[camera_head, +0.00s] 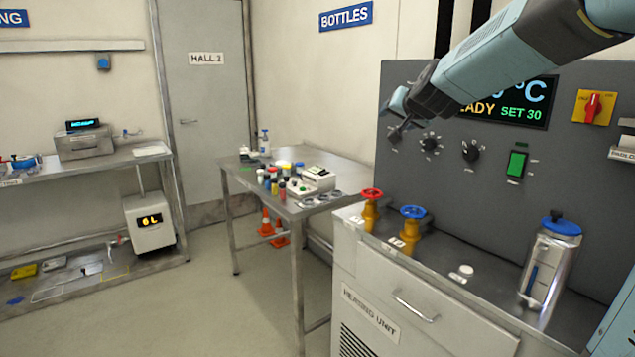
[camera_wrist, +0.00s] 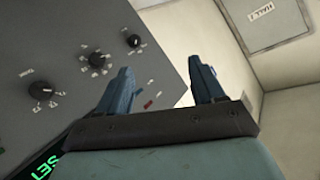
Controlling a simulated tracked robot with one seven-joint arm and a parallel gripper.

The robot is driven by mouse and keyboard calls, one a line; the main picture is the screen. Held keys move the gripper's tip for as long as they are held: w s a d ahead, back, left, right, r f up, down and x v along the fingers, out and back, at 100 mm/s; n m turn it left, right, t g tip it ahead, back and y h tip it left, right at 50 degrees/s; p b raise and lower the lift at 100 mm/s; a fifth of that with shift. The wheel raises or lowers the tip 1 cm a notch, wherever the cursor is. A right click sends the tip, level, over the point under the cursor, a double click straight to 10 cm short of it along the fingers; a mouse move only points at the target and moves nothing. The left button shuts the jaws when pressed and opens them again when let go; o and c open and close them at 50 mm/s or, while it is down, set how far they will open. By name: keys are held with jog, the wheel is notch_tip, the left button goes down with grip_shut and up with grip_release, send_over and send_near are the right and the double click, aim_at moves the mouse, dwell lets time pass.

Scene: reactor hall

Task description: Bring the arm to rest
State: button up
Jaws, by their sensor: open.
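My arm reaches in from the top right of the head view, in front of the grey control panel (camera_head: 560,170). My gripper (camera_head: 393,118) is at the left edge of the panel, close to its knobs. In the wrist view my gripper (camera_wrist: 163,90) shows two blue fingers well apart, with nothing between them. The gripper appears clear of the black knobs (camera_wrist: 41,91), though the exact gap cannot be judged. My arm covers part of the panel's display (camera_head: 520,112), which reads "SET 30" in green.
Below the panel, the heating unit (camera_head: 385,318) carries a red valve (camera_head: 371,196), a blue valve (camera_head: 412,214) and a metal canister (camera_head: 551,265). A table (camera_head: 330,205) with bottles stands behind. A green switch (camera_head: 516,163) and red rotary switch (camera_head: 593,107) are on the panel.

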jog(key=s+d+f+n+g, duration=0.1)
jog(key=s+f, duration=0.3)
jog(key=s, duration=0.7)
jog(key=s+d+f+n+g+h, duration=0.1)
jog(key=s+f+g, duration=0.3)
jog(key=s, duration=0.8)
jog(key=s+d+f+n+g, duration=0.1)
jog(key=s+f, duration=0.4)
jog(key=s, duration=0.7)
jog(key=shift+d+f+n+g, duration=0.4)
jog(key=shift+n+g, duration=0.3)
jog(key=shift+g, duration=0.4)
jog(key=shift+d, duration=0.15)
